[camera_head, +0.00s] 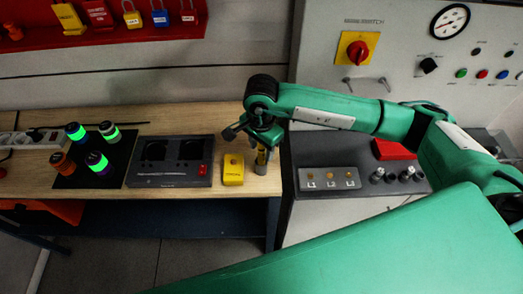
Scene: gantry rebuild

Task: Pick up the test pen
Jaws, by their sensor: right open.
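My left gripper is not in view.
A yellow box (233,170) stands just left of the pen. Further left are a dark two-well unit (171,180) and a black mat (118,170) with several green-lit cylinders. A grey cabinet (377,195) with terminals and a red block (393,149) is at right.

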